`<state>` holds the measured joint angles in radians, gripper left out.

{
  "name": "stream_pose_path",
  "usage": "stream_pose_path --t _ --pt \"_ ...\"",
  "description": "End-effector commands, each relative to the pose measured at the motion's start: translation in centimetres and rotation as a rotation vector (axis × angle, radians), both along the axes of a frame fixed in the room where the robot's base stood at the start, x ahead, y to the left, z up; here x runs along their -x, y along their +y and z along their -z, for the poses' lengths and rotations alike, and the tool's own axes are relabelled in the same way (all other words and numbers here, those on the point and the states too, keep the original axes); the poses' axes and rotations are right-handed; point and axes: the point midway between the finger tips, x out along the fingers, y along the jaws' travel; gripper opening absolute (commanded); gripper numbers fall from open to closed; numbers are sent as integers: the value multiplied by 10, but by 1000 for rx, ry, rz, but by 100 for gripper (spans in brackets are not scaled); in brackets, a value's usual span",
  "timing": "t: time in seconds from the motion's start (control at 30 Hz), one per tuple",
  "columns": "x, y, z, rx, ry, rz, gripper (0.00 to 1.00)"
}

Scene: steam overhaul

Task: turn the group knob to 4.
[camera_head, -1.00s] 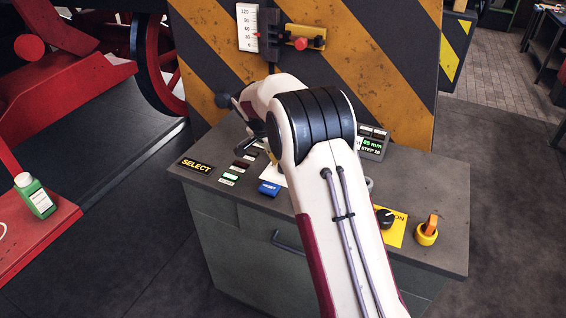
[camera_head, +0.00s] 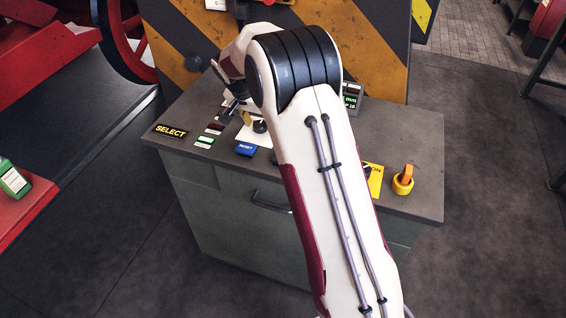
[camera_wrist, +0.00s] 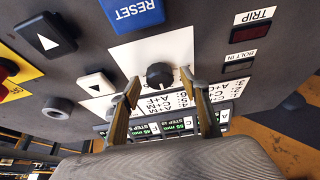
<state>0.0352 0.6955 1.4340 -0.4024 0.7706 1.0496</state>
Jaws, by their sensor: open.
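The group knob (camera_wrist: 159,75) is a small black knob on a white plate (camera_wrist: 135,55) in the wrist view. Lines of letter codes are printed on the plate, upside down in this view. I cannot tell which number the knob points to. My gripper (camera_wrist: 160,81) is open, with one brass-coloured finger on each side of the knob in the picture. I see no finger clearly touching it. In the head view my gripper (camera_head: 242,110) is low over the console beside a dark knob (camera_head: 260,126), partly hidden by my arm.
The blue RESET button (camera_wrist: 132,12), arrow buttons (camera_wrist: 96,85) and TRIP lamp (camera_wrist: 255,33) surround the plate. Lit displays (camera_wrist: 177,127) stand behind the fingers. An orange handle (camera_head: 403,179) stands at the console's right.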

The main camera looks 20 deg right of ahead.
Motion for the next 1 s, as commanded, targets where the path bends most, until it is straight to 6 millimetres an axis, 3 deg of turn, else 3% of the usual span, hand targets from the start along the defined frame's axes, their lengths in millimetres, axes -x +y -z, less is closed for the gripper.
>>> stream_pose_path --t 1.0 --pt "2 -2 0 -1 0 -386 45"
